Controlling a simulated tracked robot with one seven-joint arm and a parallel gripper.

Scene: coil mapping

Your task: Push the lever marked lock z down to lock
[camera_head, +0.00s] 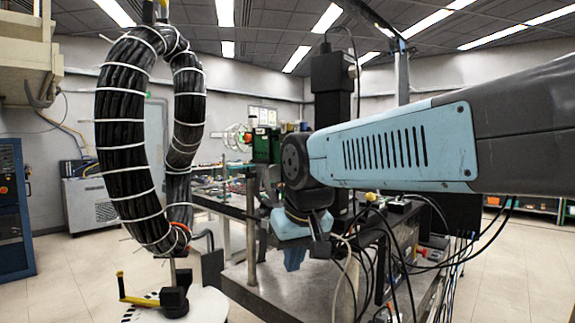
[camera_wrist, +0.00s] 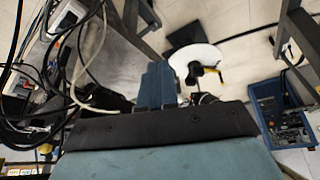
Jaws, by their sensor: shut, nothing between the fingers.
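No marking "lock z" is readable in either view, so I cannot tell for certain which part is that lever. A yellow-handled lever (camera_head: 137,300) sticks out from a black clamp (camera_head: 174,302) on a white round base at the lower left. In the wrist view, a yellow handle (camera_wrist: 211,70) shows over the white disc. A small orange-red part (camera_head: 246,138) is on the green unit behind my arm. My gripper (camera_head: 293,262) points down, its blue fingers together and empty, to the right of the clamp and apart from it. The fingers (camera_wrist: 157,86) also show in the wrist view.
A large black coil (camera_head: 127,140) with white ties stands above the white base (camera_head: 208,305). A grey bench (camera_head: 300,292) with many loose cables (camera_head: 375,245) lies beneath and right of my gripper. A blue cabinet (camera_head: 12,215) is far left. Tiled floor is open between them.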

